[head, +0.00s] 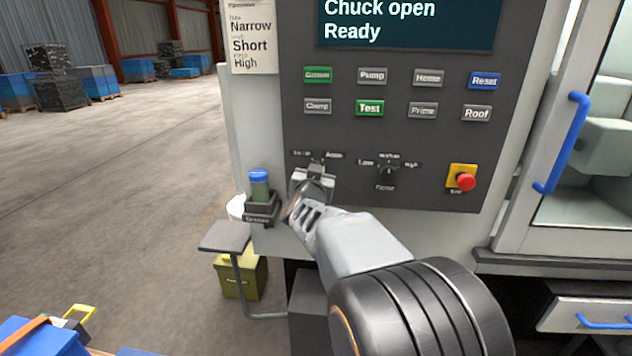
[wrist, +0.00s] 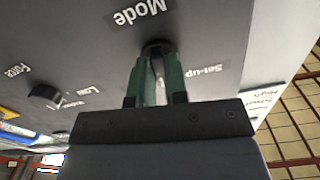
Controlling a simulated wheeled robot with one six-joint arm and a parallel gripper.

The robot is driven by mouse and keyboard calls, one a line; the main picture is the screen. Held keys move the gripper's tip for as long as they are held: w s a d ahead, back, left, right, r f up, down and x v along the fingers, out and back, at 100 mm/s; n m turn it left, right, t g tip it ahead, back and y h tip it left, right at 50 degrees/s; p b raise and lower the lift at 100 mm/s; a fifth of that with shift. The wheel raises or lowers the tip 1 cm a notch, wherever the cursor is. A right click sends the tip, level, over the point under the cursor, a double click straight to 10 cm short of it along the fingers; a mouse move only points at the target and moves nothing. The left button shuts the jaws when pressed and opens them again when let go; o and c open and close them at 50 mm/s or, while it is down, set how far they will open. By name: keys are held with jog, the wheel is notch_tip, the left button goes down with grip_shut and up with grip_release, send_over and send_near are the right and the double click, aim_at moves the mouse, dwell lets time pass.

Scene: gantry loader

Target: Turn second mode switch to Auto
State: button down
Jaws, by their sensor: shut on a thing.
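The mode switch (head: 316,166) is a dark knob low on the left of the machine's control panel. In the wrist view the knob (wrist: 157,46) sits between the word Mode and a Set-up label. In the head view small labels flank it, the right one seemingly Auto. My gripper (head: 314,181) is at this knob. In the wrist view its two green fingers (wrist: 158,66) are shut on the knob from both sides. The fingers hide much of the knob, so I cannot tell which way its pointer is turned.
A force knob (head: 387,171) with Low and High labels is to the right, then a red stop button (head: 466,181). Rows of push buttons and a screen (head: 408,24) reading Chuck open, Ready are above. A blue-capped bottle (head: 259,186) in a holder stands close left of my gripper.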

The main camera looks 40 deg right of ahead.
jog(key=shift+m+b, duration=0.95)
jog(key=shift+m, duration=0.95)
jog(key=c, duration=1.1)
grip_release()
jog(key=shift+c, duration=0.2)
jog(key=shift+a, duration=0.1)
jog(key=p+v, duration=0.5)
jog(key=v, duration=0.8)
jog(key=shift+s+a, duration=0.2)
jog(key=shift+s, duration=0.15)
